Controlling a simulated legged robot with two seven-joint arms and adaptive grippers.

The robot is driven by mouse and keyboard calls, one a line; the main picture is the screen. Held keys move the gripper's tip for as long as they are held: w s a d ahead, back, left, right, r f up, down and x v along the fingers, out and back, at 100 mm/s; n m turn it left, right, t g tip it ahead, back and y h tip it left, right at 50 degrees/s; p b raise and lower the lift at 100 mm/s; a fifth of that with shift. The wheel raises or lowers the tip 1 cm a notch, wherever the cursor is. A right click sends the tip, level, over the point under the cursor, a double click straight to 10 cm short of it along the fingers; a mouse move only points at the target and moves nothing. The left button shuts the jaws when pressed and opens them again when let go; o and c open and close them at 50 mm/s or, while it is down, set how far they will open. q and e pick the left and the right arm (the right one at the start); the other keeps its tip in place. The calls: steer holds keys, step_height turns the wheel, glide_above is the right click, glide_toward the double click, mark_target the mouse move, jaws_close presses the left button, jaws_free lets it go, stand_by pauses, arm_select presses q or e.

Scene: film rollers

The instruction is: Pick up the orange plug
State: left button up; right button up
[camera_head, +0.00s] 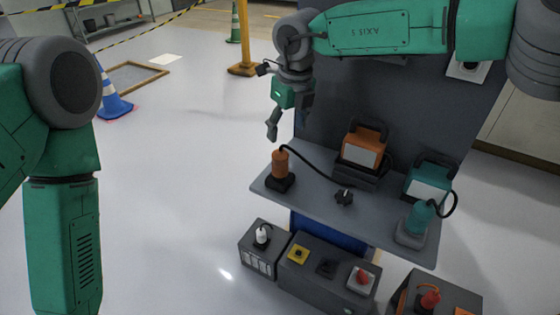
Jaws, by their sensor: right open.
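The orange plug (280,163) stands upright in a black base at the left end of the grey shelf (315,207). A black cable runs from its top to the right, towards a small black knob-like piece (343,197) on the shelf. My right gripper (287,124) hangs fingers down just above the orange plug, apart from it, open and empty. Its arm comes in from the upper right. My left arm shows at the left edge, pointing down; its gripper is out of view.
An orange box (363,148) and a teal box (428,185) stand at the shelf's back, against a dark panel (420,110). A teal plug (417,217) stands at the right end. Grey boxes with connectors (325,268) sit below.

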mark_target(281, 151)
steer(key=f, duration=0.4)
steer(key=shift+w+a+f, duration=0.2)
steer(key=shift+w+f, duration=0.05)
steer(key=shift+w, duration=0.15)
steer(key=shift+a+f+b, duration=0.2)
steer(key=shift+f, duration=0.7)
steer(key=shift+a+f+b, duration=0.15)
steer(key=shift+a+f, duration=0.1)
steer(key=shift+f, duration=0.65)
steer(key=shift+a+f+b, duration=0.2)
steer(key=shift+f, duration=0.7)
steer(key=shift+r, duration=0.1)
jaws_close()
